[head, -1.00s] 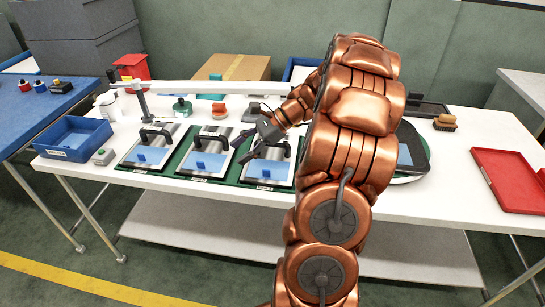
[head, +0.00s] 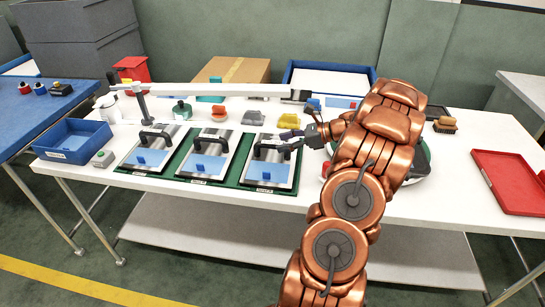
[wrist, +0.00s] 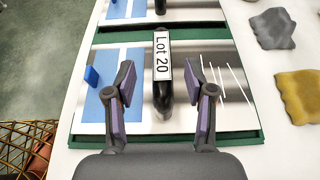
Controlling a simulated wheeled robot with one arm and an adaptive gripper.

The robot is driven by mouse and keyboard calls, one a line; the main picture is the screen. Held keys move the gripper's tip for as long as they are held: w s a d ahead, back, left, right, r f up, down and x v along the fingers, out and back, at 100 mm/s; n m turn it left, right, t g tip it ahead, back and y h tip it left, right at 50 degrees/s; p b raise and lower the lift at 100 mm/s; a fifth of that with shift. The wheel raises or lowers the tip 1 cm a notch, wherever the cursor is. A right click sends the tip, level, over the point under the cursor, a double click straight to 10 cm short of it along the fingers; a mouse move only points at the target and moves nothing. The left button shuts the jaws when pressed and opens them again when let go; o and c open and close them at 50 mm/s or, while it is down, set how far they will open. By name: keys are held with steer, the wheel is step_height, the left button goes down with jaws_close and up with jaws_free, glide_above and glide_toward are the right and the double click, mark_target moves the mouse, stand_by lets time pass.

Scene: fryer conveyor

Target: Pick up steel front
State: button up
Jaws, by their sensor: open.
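Three steel-and-blue fronts with black bar handles lie in a row on a green mat. My gripper (head: 290,140) is at the right-hand steel front (head: 268,172), by its black handle (head: 272,150). In the wrist view, my gripper (wrist: 163,88) is open, with one finger on each side of the handle (wrist: 164,100).
The middle front (head: 209,165) and left front (head: 153,157) lie on the mat (head: 238,172). A white bar (head: 220,90) on a post spans behind them. Grey (head: 253,118) and yellow (head: 288,121) lumps lie behind. A blue bin (head: 72,139) stands left, a red tray (head: 510,180) right.

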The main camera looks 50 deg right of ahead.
mark_target(273, 142)
steer(key=shift+r+p+x, duration=0.15)
steer(key=shift+p+x, duration=0.1)
steer(key=shift+x, duration=0.9)
steer(key=shift+r+p+x, duration=0.1)
steer(key=shift+p+x, duration=0.1)
steer(key=shift+x, duration=1)
steer(key=shift+w+d, duration=0.1)
steer(key=shift+c, duration=0.2)
jaws_close()
